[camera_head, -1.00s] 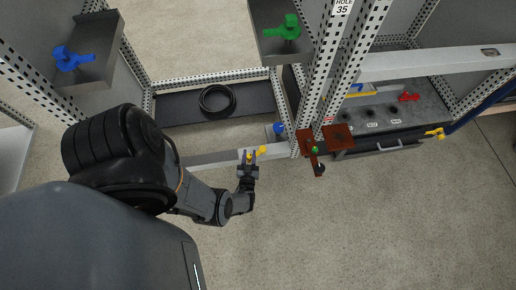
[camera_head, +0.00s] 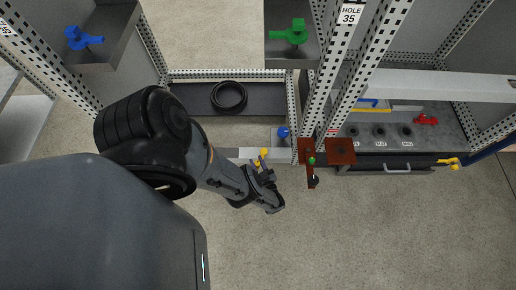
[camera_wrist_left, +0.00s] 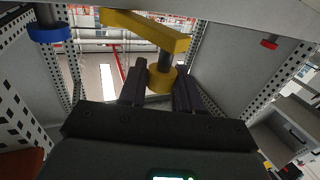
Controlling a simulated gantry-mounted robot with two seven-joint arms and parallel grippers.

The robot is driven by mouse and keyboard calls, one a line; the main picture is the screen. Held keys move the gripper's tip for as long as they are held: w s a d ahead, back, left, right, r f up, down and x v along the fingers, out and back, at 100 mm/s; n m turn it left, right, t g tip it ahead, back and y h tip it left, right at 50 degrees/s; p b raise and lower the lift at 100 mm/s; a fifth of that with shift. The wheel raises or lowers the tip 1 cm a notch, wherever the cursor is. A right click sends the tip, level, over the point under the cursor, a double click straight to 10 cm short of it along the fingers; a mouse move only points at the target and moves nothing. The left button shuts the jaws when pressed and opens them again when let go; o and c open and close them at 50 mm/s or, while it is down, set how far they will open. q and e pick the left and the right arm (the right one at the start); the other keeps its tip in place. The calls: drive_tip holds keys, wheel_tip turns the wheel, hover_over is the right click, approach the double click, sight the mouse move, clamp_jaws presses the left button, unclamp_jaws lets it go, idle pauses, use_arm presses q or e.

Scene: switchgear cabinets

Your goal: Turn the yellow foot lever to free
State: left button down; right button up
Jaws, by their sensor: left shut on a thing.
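The yellow foot lever (camera_head: 264,153) is on the light low rail at the bottom front of the middle cabinet. In the left wrist view its yellow bar (camera_wrist_left: 140,29) runs across the top, and a dark post with a round yellow end (camera_wrist_left: 161,79) hangs between the fingers. My left gripper (camera_head: 262,172) is at the lever, on the front side of the rail. In the wrist view its two dark fingers (camera_wrist_left: 159,88) are on either side of the round end, shut on it. My right gripper is not in view.
A blue knob (camera_head: 283,132) is behind the rail, right of the lever. A brown bracket with a handle (camera_head: 310,163) stands close on the right. Perforated posts (camera_head: 317,90) rise beside it. A black cable coil (camera_head: 229,96) lies behind. The floor in front is clear.

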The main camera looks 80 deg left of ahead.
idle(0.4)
use_arm(q)
drive_tip(key=c, duration=0.9)
unclamp_jaws()
drive_tip(key=shift+w+d, duration=0.1)
